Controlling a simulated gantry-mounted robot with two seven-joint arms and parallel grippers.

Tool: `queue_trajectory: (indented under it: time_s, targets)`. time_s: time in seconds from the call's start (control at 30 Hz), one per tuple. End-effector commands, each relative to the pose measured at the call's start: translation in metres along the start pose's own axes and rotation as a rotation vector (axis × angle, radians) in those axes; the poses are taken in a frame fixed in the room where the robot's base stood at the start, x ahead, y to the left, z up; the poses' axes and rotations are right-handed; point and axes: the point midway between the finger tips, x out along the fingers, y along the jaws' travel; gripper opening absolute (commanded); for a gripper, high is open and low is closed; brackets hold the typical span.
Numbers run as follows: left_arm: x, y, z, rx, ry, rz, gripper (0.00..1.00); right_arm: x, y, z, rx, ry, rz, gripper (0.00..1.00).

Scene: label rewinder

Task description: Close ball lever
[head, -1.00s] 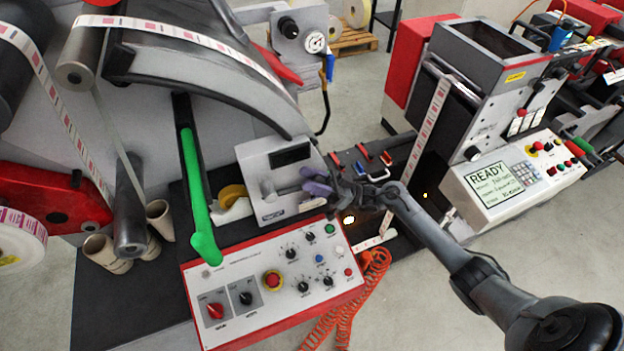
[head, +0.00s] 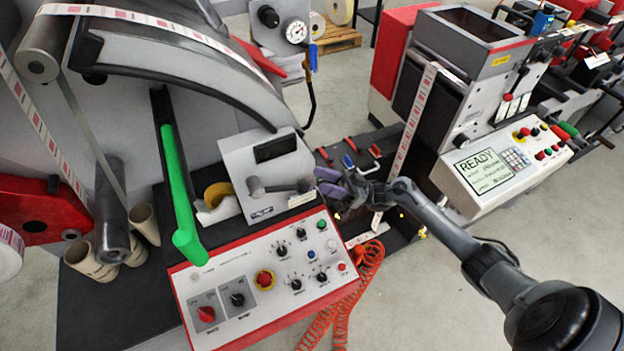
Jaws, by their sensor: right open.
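A short grey lever (head: 280,187) with a rounded knob lies roughly level across the front of a white box (head: 262,207), above the red-edged control panel. My right gripper (head: 326,182), with purple fingertips, is open just to the right of the lever's right end. A small gap shows between them, and nothing is seen in the jaws. Another lever with a red ball (head: 508,97) is on the grey machine at the right, away from my gripper. My left gripper is not in view.
A long green bar (head: 178,190) rises left of the white box. The control panel (head: 230,318) with knobs and an emergency stop is in front. A coiled orange hose (head: 365,268) hangs beside it. A READY display (head: 484,171) stands right. Open floor lies at the lower right.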

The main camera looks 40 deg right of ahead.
Motion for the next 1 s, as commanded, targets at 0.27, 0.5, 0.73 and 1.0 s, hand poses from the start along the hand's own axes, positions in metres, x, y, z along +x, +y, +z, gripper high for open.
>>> queue_trajectory:
  time_s: [0.27, 0.5, 0.73, 1.0]
  targets:
    - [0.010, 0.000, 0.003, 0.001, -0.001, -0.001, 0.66, -0.026, 0.000, 0.001, 0.000, 0.000, 0.000, 0.50]
    - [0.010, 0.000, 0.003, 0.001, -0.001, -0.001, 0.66, -0.028, 0.000, 0.000, 0.000, 0.001, -0.001, 0.50]
    - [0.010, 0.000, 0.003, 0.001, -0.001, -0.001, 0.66, -0.028, 0.000, 0.000, 0.000, 0.001, -0.001, 0.50]
    - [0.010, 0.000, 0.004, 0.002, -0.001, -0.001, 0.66, -0.054, -0.022, 0.034, 0.074, -0.011, 0.048, 0.50]
